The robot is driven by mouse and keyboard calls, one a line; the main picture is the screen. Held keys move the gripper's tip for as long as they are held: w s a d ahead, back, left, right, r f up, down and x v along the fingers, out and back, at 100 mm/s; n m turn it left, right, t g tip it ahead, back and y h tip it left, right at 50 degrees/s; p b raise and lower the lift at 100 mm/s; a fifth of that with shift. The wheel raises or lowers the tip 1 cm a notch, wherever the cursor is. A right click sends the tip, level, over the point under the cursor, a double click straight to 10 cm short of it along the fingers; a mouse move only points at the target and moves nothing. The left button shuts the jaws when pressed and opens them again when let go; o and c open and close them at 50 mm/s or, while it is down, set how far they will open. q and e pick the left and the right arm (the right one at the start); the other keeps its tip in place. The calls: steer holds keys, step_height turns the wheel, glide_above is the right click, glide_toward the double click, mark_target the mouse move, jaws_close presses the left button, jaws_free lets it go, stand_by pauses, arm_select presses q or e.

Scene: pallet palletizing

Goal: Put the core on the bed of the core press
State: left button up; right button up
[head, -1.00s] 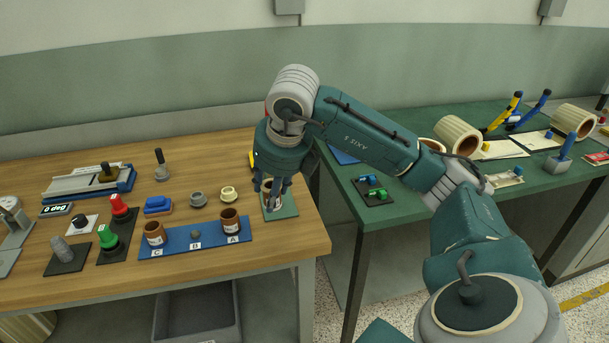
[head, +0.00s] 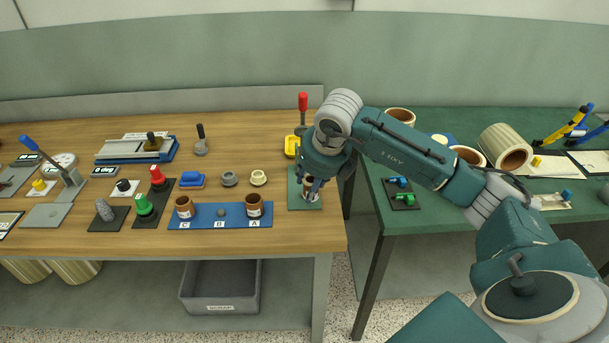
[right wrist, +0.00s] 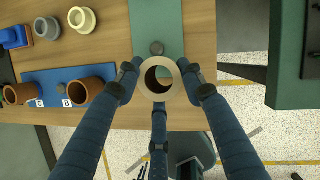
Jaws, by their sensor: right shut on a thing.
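The core (right wrist: 142,80) is a short brown tube with a pale rim, seen end-on in the right wrist view. My right gripper (right wrist: 158,82) is shut on it, its dark fingers around the outside. In the head view my right gripper (head: 311,190) points down over a green plate (head: 296,203) at the right end of the wooden table. The core is mostly hidden by the fingers there, and I cannot tell whether it touches the plate. A red-handled lever (head: 303,102) and a yellow part (head: 291,147) stand behind the plate. My left gripper is out of view.
A blue rack (head: 190,222) marked A, B and C holds brown cores at A (head: 253,206) and C (head: 184,208). Grey (head: 229,179) and cream (head: 258,178) plugs stand behind it. A green table (head: 440,216) is to the right, across a gap.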

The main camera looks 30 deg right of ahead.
mark_target(304, 184)
steer(key=w, duration=0.4)
steer(key=shift+w+d, duration=0.15)
steer(key=shift+d, duration=0.1)
steer(key=shift+w+f, duration=0.1)
steer(key=shift+f, duration=0.1)
step_height(304, 184, down, 3)
steer(key=shift+d+f+b, duration=0.1)
steer(key=shift+f+b, duration=0.1)
steer(key=shift+b, duration=0.7)
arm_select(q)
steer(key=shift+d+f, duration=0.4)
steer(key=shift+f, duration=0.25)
arm_select(e)
steer(key=shift+r, duration=0.1)
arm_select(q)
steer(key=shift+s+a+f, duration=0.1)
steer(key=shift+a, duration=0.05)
arm_select(e)
steer(key=o, duration=1)
